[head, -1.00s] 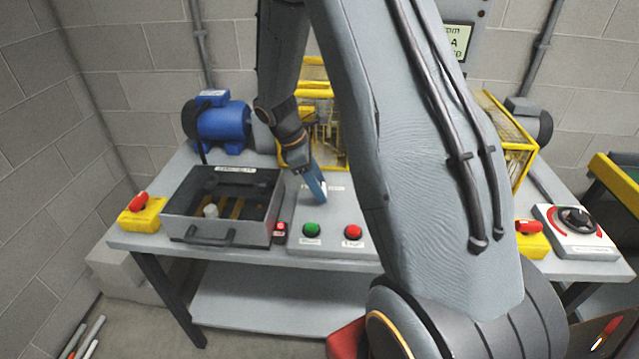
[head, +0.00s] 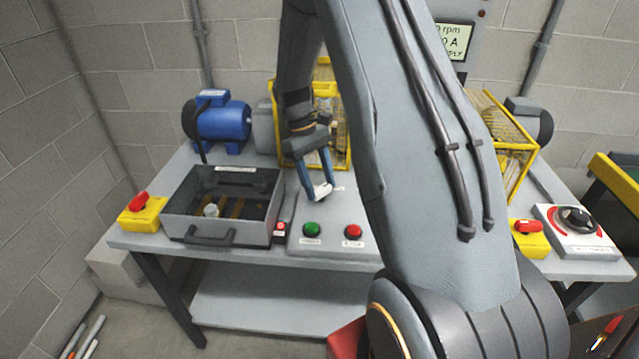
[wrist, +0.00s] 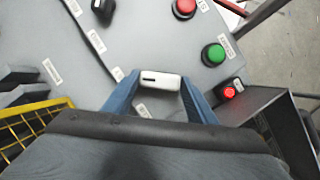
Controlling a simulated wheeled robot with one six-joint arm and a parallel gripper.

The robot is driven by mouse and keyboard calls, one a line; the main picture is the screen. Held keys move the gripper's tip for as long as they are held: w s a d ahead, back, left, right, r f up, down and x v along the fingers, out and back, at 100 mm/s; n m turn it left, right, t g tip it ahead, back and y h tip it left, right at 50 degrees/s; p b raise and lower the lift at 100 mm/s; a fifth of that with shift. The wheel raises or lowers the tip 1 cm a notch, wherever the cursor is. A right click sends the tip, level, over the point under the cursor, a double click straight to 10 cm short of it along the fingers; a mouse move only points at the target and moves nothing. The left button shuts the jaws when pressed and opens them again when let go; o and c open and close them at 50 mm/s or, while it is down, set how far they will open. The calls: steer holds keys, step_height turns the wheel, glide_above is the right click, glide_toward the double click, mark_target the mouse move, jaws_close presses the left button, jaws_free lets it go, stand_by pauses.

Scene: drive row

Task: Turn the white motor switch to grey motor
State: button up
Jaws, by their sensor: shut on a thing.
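The white motor switch (wrist: 160,79) sits on the grey control panel (head: 333,236). It is a white bar knob with a dark line, and it also shows in the head view (head: 323,191). My gripper (head: 318,190) is over the panel, with its blue fingers on either side of the knob, shut on it. In the wrist view the bar lies nearly level between the fingertips (wrist: 160,88). The labels around it are too small to read. A grey motor (head: 541,124) stands at the back right, partly hidden by a yellow guard. A blue motor (head: 222,122) stands at the back left.
Green (head: 311,230) and red (head: 353,231) buttons sit at the panel's front. An open grey box (head: 213,239) stands left of it. Yellow guards (head: 519,150) stand behind. A black knob (wrist: 103,8) shows in the wrist view. Yellow boxes with red knobs (head: 138,202) stand at both sides.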

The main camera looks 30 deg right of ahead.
steer(key=shift+s+m, duration=0.1)
steer(key=shift+m, duration=0.4)
steer(key=o, duration=1.1)
steer(key=shift+c, duration=0.2)
steer(key=b+v, duration=0.2)
steer(key=v, duration=0.5)
steer(key=shift+d+r, duration=0.15)
steer(key=shift+r, duration=0.1)
